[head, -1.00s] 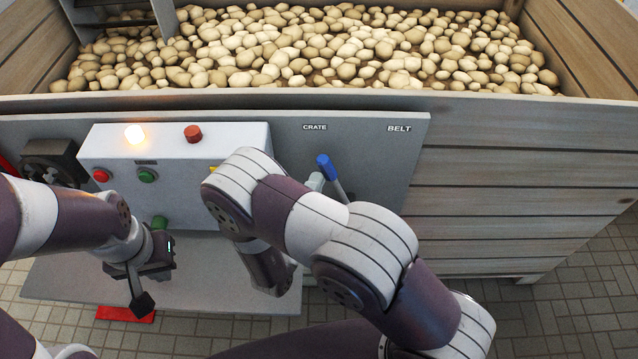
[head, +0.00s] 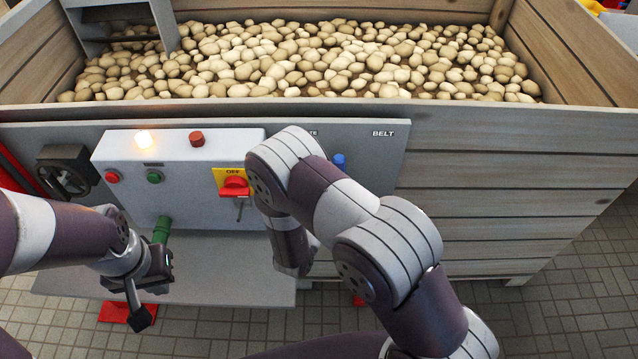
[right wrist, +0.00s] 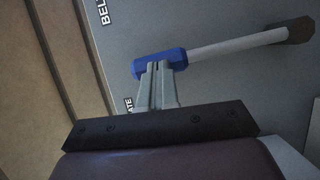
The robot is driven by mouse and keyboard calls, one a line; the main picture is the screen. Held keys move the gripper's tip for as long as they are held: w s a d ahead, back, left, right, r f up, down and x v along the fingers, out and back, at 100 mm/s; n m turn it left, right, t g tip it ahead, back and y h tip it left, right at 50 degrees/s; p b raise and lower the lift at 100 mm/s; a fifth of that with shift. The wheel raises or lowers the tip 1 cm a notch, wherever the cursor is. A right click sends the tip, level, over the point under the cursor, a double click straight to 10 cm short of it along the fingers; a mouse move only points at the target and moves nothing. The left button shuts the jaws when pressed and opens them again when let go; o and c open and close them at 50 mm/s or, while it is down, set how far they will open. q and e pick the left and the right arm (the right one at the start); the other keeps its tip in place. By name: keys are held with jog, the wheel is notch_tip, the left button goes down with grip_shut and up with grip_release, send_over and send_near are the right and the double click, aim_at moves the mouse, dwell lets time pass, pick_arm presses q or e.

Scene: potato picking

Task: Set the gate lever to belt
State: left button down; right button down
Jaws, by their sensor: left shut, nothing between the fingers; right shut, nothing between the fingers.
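The gate lever has a blue grip (head: 339,160) and a pale rod (right wrist: 238,43) on a dark pivot (right wrist: 299,29). It stands between the two labels. The BELT label (head: 383,133) is clear in the head view; the CRATE label (head: 313,133) is partly covered by my right arm. In the right wrist view my right gripper (right wrist: 160,68) is shut and empty, its fingertips against or just in front of the blue grip (right wrist: 150,65); contact is unclear. In the head view the right arm hides its gripper. My left gripper (head: 140,313) is shut and empty, low at left.
A control box (head: 180,180) with buttons, a lit lamp (head: 145,139) and a red OFF switch (head: 233,184) is left of my right arm. A handwheel (head: 65,177) is farther left. The potato bin (head: 500,160) stands behind. Tiled floor lies free at right.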

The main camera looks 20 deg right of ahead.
jog(key=s+d+m+y+p, duration=0.1)
jog(key=d+m+p, duration=0.1)
jog(key=d+m, duration=0.2)
jog(key=shift+s+d+g+y, duration=0.35)
jog(key=shift+d+g+y, duration=0.05)
jog(key=shift+d, duration=1.1)
jog(key=shift+f+m, duration=0.1)
jog(key=shift+m, duration=0.2)
jog(key=shift+w, duration=0.1)
